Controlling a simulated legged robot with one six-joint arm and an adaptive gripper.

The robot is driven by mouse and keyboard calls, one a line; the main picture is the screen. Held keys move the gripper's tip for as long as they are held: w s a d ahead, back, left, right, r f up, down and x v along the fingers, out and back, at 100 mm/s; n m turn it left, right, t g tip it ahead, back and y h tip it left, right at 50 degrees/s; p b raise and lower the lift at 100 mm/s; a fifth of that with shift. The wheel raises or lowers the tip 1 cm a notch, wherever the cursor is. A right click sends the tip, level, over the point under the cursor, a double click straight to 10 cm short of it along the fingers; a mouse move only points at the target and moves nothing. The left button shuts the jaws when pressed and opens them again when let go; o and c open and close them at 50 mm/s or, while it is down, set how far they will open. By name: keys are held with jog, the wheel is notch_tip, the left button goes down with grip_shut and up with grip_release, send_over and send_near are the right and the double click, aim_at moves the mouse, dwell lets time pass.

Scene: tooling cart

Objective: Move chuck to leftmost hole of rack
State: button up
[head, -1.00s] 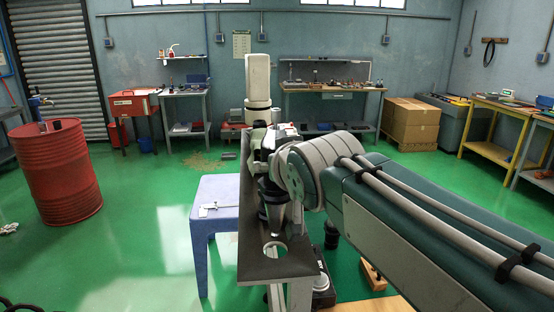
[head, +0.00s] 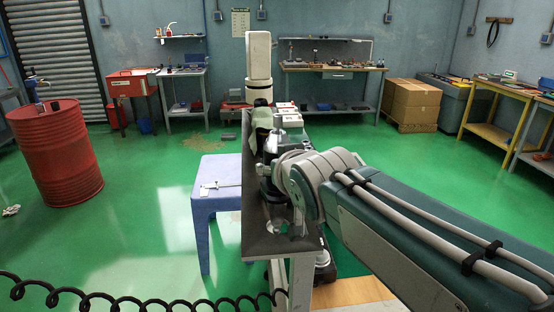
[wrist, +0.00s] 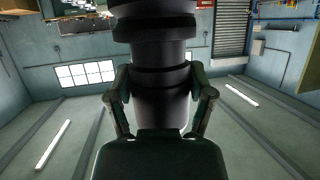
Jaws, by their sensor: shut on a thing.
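The chuck (wrist: 160,95) is a dark grey, stepped cylinder in the wrist view. My gripper (wrist: 161,88) has one finger on each side of it and is shut on it. In the head view, my arm's end is above the rack (head: 262,246), a long dark plate running away from me. A dark tapered part hangs there over the plate, beside my wrist. A round hole (head: 277,228) shows in the near end of the plate, just below that part. My wrist hides much of the plate beyond, and I cannot tell whether the chuck touches it.
A blue stool (head: 214,192) with a caliper on it stands at the left of the rack. More tooling stands on the rack farther back, with a cloth (head: 262,118) there. A coiled black cable (head: 130,301) crosses the lower left. A red drum (head: 55,155) stands far left; green floor is open between.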

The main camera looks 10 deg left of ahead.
aim_at(282, 202)
jog(key=shift+f, duration=3.35)
jog(key=shift+f, duration=0.1)
jog(key=o, duration=1.3)
jog(key=shift+f, duration=0.1)
